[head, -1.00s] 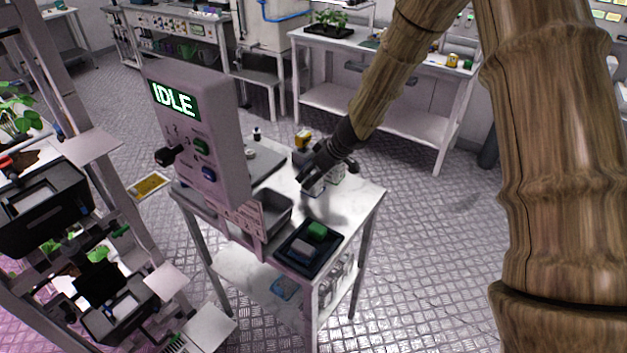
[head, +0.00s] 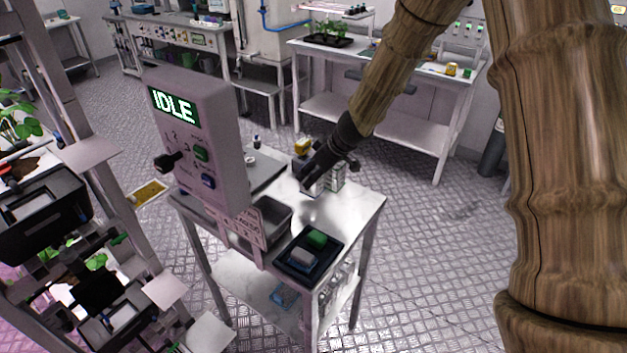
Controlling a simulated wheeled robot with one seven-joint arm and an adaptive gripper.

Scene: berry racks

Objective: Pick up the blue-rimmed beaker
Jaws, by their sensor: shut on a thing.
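My gripper (head: 312,184) is over the far right part of the white bench, its dark fingers shut. A small pale, clear vessel (head: 313,190) with a bluish tint shows just below the fingers; it appears to be the blue-rimmed beaker, held in them. The fingers hide most of it, and its rim is not clear. I cannot tell whether its base touches the bench top (head: 352,212).
Pale boxes (head: 338,174) stand close to the right of my gripper, and a yellow-topped item (head: 303,146) is behind it. A black tray (head: 285,267) with green and grey blocks, a grey bin (head: 270,216) and the IDLE panel (head: 195,140) are nearer.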

